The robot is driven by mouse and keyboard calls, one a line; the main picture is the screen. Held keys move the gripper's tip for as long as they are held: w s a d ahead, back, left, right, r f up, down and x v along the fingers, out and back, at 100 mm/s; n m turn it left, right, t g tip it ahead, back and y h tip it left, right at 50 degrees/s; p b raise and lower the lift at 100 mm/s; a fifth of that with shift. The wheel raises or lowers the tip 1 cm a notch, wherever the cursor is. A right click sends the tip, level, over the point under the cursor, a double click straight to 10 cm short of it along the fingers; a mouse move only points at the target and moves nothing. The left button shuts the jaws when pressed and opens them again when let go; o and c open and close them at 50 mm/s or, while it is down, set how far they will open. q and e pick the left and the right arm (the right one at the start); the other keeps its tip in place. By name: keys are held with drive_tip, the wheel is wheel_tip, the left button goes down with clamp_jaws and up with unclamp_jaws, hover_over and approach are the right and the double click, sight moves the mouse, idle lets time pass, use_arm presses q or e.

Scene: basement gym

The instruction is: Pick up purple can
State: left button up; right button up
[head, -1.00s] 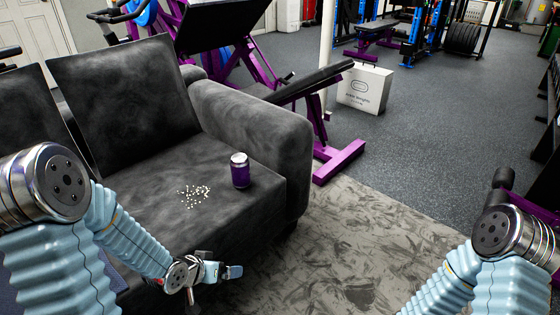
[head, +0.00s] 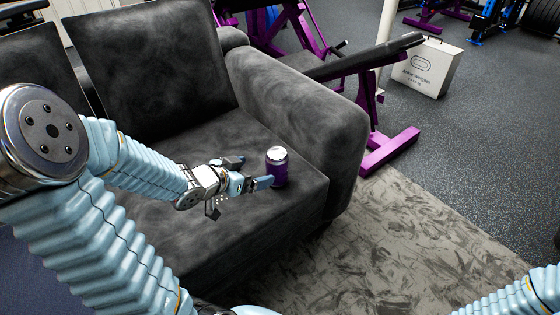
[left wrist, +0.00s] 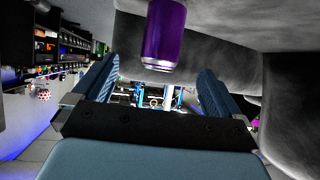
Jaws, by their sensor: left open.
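The purple can (head: 277,172) with a silver top stands upright on the seat of the dark grey sofa (head: 270,222), near its right armrest. My left gripper (head: 257,172) is open and empty, just left of the can with its fingers pointing at it. In the left wrist view the can (left wrist: 164,35) shows at the top middle, beyond the two open fingers (left wrist: 158,85). I cannot tell whether a finger touches the can. My right gripper is not in view; only part of the right arm shows at the lower right.
The sofa's armrest (head: 300,100) rises right of the can and its backrest (head: 150,60) stands behind. A purple bench (head: 390,150) and a white box (head: 427,68) are farther right. A patterned rug (head: 375,245) covers the floor in front.

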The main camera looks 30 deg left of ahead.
sight(270, 168)
use_arm(q)
drive_tip(key=b+x, duration=0.1)
drive_tip(key=x, duration=0.5)
drive_tip(key=shift+w+a+f, duration=0.1)
drive_tip(key=shift+f, duration=0.05)
drive_tip(key=x, duration=0.5)
drive_tip(key=shift+w+f, duration=0.1)
drive_tip(key=shift+w, duration=0.35)
drive_tip(key=c, duration=1)
